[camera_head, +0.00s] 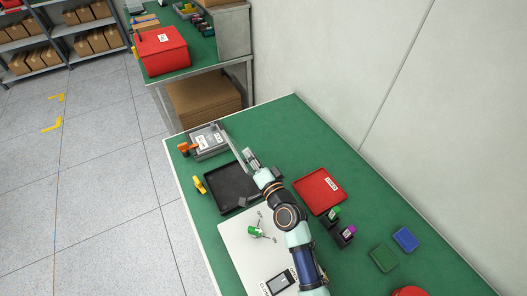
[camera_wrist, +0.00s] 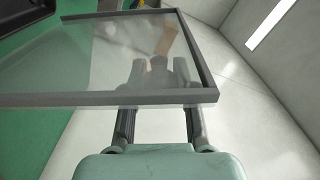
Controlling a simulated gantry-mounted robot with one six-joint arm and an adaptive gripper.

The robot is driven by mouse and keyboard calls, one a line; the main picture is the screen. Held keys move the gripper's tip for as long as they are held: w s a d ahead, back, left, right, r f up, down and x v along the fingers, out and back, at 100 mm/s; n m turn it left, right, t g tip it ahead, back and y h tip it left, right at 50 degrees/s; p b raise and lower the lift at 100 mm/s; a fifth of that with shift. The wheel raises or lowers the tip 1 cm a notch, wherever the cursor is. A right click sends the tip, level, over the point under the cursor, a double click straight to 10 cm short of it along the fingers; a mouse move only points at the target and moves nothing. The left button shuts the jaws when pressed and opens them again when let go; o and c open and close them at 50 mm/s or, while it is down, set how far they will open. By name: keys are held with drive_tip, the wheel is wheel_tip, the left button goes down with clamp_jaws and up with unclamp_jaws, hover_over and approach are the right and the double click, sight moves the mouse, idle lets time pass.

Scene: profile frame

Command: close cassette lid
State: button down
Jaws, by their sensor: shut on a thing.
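The cassette (camera_head: 207,142) is a grey box with white labels at the far left corner of the green table. Its lid (camera_head: 231,146) shows in the head view as a thin grey strip along the box's right side, seen nearly edge-on. In the wrist view the lid (camera_wrist: 110,99) is a clear pane in a dark grey frame, raised and tilted. My gripper (camera_head: 250,158) is at the right side of the lid. In the wrist view its two fingers (camera_wrist: 158,105) reach the frame's near edge and are shut on it. The fingertips are partly behind the pane, and the hinge is hidden.
A black tray (camera_head: 219,202) lies just in front of the cassette, under my arm. An orange clamp-like item (camera_head: 184,148) and a yellow one (camera_head: 199,184) lie by the left edge. A red tray (camera_head: 309,198) is to the right. The wall stands behind the table.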

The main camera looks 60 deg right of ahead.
drive_tip(key=w+a+f+n, duration=0.2)
drive_tip(key=w+a+n, duration=0.1)
drive_tip(key=a+n, duration=0.1)
drive_tip(key=shift+a+f+b, duration=0.2)
drive_tip(key=shift+a+b, duration=0.1)
drive_tip(key=shift+a, duration=0.1)
drive_tip(key=c, duration=0.9)
unclamp_jaws()
